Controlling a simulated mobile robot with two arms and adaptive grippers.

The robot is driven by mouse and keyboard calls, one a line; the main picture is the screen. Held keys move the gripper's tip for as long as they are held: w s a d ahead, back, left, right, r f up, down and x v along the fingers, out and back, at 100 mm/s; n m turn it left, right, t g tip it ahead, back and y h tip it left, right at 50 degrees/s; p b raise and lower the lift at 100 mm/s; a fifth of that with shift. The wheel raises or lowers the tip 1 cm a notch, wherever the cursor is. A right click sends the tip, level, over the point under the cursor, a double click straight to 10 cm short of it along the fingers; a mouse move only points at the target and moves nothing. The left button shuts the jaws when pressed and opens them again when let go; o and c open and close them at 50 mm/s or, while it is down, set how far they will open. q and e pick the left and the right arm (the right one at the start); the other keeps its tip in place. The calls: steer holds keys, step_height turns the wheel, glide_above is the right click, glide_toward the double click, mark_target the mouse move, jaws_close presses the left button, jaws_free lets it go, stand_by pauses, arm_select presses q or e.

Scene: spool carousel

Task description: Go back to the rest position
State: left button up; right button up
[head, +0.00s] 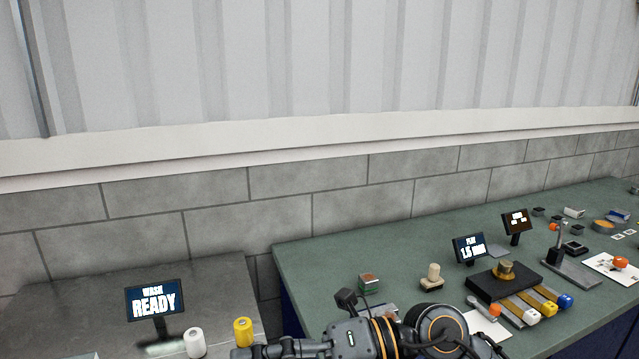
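My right arm crosses the bottom of the head view, and its dark gripper (246,352) points left at the lower edge. The picture edge cuts it off, so I cannot tell whether it is open or shut. A yellow spool (243,331) stands upright just behind its tip; I cannot tell whether they touch. A white spool (195,343) stands to the left. My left gripper is not in view.
A "WASH READY" display (156,301) stands on the grey metal table (80,300). The green bench (340,258) to the right carries a "PLAY" display (469,248), a black block (500,284) with coloured sliders, a cream knob-shaped piece (432,277) and small parts. A block wall stands behind.

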steer(key=w+d+r+m+t+y, duration=0.4)
steer(key=r+m+t+y, duration=0.35)
steer(key=m+t, duration=0.2)
steer(key=w+d+m+t+h, duration=0.5)
steer(key=d+m+t+h, duration=0.2)
steer(key=m+t, duration=0.45)
steer(key=w+d+f+m+g+h, duration=0.1)
steer(key=d+f+m+h, duration=0.5)
steer(key=f+m+h, duration=0.3)
steer(key=w+d+f+m+g+h, duration=0.1)
steer(key=d+f+m+h, duration=0.6)
steer(key=f, duration=0.3)
steer(key=s+d+f+m+g, duration=0.1)
steer(key=s+d+f+g, duration=0.1)
steer(key=s+f+g, duration=0.75)
steer(key=s+d+f+m+g, duration=0.2)
steer(key=s+f+g, duration=0.2)
steer(key=s+f, duration=1)
step_height(320, 180, down, 25)
steer(key=s, duration=0.3)
steer(key=s+d+f+g, duration=0.2)
steer(key=s+f, duration=1.3)
steer(key=s, duration=0.1)
steer(key=shift+d+f+n+h, duration=0.25)
steer(key=shift+f+n+h, duration=0.1)
steer(key=shift+h, duration=0.1)
